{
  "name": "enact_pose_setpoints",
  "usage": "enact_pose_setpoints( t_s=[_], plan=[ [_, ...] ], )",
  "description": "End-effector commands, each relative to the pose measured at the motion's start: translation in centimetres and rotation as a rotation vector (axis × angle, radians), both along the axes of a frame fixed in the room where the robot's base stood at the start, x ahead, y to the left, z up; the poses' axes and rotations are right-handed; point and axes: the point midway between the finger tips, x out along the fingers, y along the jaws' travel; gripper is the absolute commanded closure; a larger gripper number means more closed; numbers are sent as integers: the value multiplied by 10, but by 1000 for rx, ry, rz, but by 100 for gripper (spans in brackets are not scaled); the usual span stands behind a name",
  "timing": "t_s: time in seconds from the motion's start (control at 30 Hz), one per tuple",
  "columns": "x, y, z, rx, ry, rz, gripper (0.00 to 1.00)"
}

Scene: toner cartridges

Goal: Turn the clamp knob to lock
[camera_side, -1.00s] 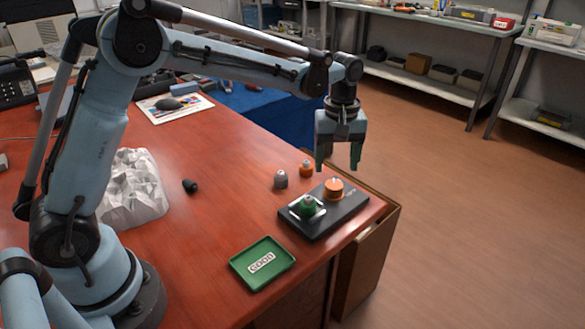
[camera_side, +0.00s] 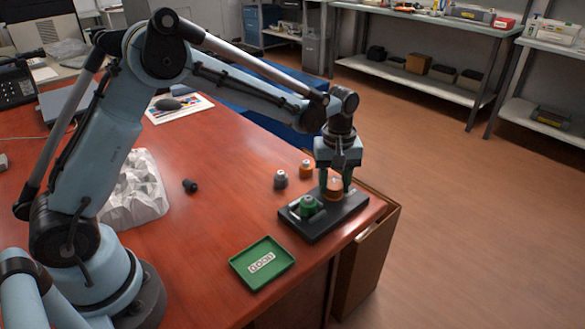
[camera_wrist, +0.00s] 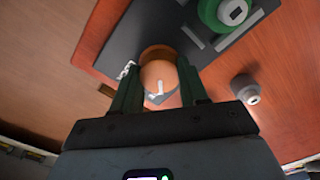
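The orange clamp knob (camera_side: 334,188) stands on the right part of a black base block (camera_side: 315,231). A green round piece (camera_side: 308,206) sits on the left part of that block. My gripper (camera_side: 335,190) points down over the knob, with one green finger on each side of it. In the wrist view, the knob (camera_wrist: 159,80) lies between the two fingers, which appear to touch its sides. A small white mark shows on the knob's top. The lower part of the knob is partly hidden by the fingers.
A grey round piece (camera_side: 280,179) and an orange round piece (camera_side: 306,168) stand behind the block. A green tray (camera_side: 237,266) with a white label lies in front. The table's right edge is close to the block.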

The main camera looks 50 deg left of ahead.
Motion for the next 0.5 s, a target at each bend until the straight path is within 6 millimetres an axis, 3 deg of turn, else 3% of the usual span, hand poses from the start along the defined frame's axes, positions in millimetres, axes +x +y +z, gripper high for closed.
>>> enact_pose_setpoints(
  t_s=[0.03,0.13,0.5],
  plan=[
    [0,0,0,1,1,0,71],
    [0,0,0,1,1,0,86],
    [0,0,0,1,2,-63,87]
  ],
)
